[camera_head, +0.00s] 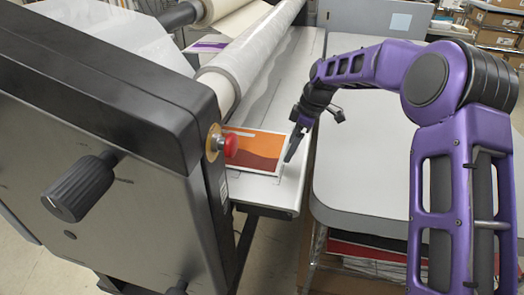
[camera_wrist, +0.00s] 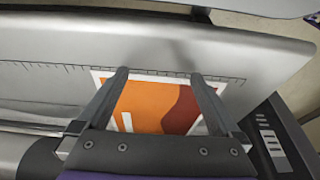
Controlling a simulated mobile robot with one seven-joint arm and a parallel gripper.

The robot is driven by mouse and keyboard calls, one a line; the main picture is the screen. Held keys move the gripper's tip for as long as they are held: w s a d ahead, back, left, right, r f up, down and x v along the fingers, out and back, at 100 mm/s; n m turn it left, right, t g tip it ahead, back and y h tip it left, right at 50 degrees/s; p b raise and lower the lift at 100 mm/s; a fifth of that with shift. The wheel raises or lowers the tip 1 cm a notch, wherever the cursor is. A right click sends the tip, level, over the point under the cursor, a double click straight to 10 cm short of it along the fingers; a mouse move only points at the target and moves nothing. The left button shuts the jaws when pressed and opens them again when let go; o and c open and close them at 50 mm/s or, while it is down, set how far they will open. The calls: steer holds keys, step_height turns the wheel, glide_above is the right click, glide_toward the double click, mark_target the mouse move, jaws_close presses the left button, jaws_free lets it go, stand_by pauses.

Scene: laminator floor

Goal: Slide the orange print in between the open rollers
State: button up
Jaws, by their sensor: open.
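The orange print (camera_head: 258,150) has a dark red-brown area and a white border. It lies flat on the laminator's pale feed table (camera_head: 287,195), beside the side housing, which hides part of its left side. My gripper (camera_head: 292,147) is at the print's right edge in the head view. In the wrist view my open gripper (camera_wrist: 158,74) has its two fingers spread over the print (camera_wrist: 150,104), with nothing visibly clamped. Whether the fingers touch the print cannot be told. The film-wrapped roller (camera_head: 262,50) runs across behind the print; the gap between the rollers is not visible.
The dark side housing (camera_head: 110,150) with a black knob (camera_head: 83,187) and a red button (camera_head: 231,146) stands close left of the print. A grey-white worktop (camera_head: 365,160) lies to the right. A ruler scale (camera_wrist: 60,66) runs along the feed table. Boxes (camera_head: 497,20) stand far back.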

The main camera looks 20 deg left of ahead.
steer(key=shift+p+v, duration=1.7)
steer(key=shift+v, duration=1.2)
